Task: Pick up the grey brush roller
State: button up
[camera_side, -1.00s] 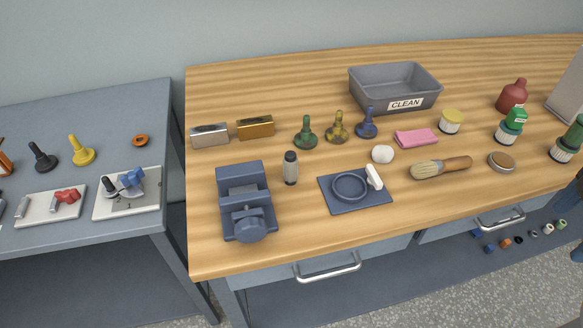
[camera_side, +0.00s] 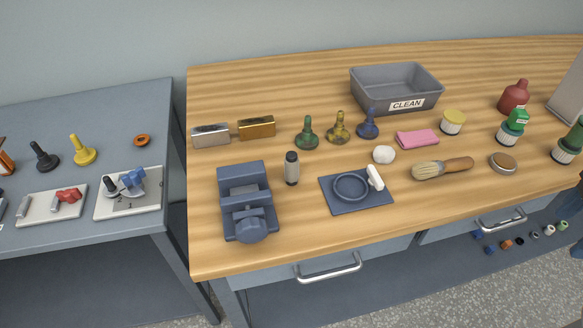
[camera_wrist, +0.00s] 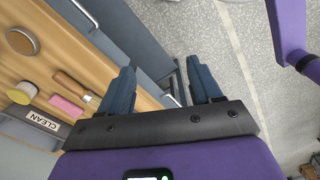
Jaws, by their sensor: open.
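No thing in view is plainly a grey brush roller.
The blue vise (camera_side: 246,190) and blue mat with a ring (camera_side: 330,203) flank the cylinder. Behind are several bobbin-like stands, a gold block (camera_side: 256,127) and the CLEAN bin (camera_side: 370,99). A wooden-handled brush (camera_side: 457,164) lies to the right. The bench's back left is clear.

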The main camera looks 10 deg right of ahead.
jog(key=w+a+f+n+t+h, duration=0.2)
jog(key=w+a+n+t+h, duration=0.25)
jog(key=w, duration=0.55)
jog(key=n+t+y, duration=0.4)
jog(key=n+t, duration=0.5)
jog(key=n, duration=1)
send_near(293, 169)
jog(key=x, duration=0.5)
jog(key=shift+w+d+f, duration=0.1)
jog(key=shift+d+f, duration=0.05)
jog(key=shift+d, duration=0.2)
jog(key=shift+a+x, duration=0.15)
jog(key=shift+x, duration=1.4)
jog(key=shift+a+x, duration=0.15)
jog(key=shift+x, duration=1.4)
jog(key=c, duration=1)
